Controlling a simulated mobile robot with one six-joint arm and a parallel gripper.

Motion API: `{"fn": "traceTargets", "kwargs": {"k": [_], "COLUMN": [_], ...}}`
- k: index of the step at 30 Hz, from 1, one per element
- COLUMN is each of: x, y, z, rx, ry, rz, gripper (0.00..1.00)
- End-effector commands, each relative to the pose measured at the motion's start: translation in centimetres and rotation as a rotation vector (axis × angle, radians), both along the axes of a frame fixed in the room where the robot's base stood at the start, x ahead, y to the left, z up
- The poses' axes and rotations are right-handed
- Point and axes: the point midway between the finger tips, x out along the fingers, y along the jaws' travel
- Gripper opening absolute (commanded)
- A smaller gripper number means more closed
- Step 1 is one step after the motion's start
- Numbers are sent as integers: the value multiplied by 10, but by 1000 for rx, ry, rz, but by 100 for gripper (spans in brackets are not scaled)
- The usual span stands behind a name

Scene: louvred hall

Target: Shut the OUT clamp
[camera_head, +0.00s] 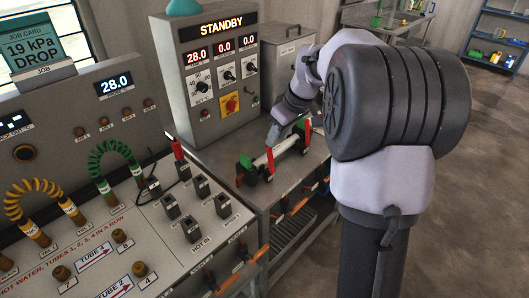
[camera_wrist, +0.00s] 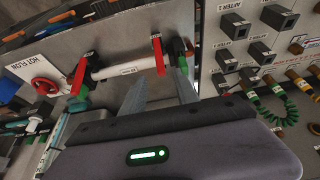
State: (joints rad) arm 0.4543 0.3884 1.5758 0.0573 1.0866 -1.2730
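A white tube (camera_head: 282,149) lies across the bench between two clamp ends with green parts and red levers. In the head view one red lever (camera_head: 270,160) stands at the near left end and another (camera_head: 307,131) at the far right end. The wrist view shows the white tube (camera_wrist: 125,69), a left lever (camera_wrist: 78,78) and a right lever (camera_wrist: 158,55). I cannot read which clamp is OUT. My gripper (camera_head: 275,133) is over the tube.
A grey console (camera_head: 212,75) reading STANDBY stands behind the bench. A panel with black sockets (camera_head: 222,206) and coiled green (camera_head: 112,150) and orange hoses lies at left. Open floor lies at right.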

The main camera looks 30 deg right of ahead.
Motion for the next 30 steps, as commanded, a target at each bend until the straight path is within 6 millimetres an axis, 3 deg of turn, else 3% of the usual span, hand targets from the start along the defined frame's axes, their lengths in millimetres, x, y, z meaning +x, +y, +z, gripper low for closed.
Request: {"fn": "traceTargets", "kwargs": {"k": [1,3,8,19,20,25,30], "x": [5,11,23,27,27,27,27], "y": [2,5,9,10,10,10,10], "z": [-19,-35,-62,-69,-69,-69,-69], "rx": [1,2,-1,0,0,0,0], "ry": [2,2,1,-1,-1,-1,-1], "rz": [2,0,1,-1,-1,-1,-1], "gripper": [36,36,36,36,34,1,0]}}
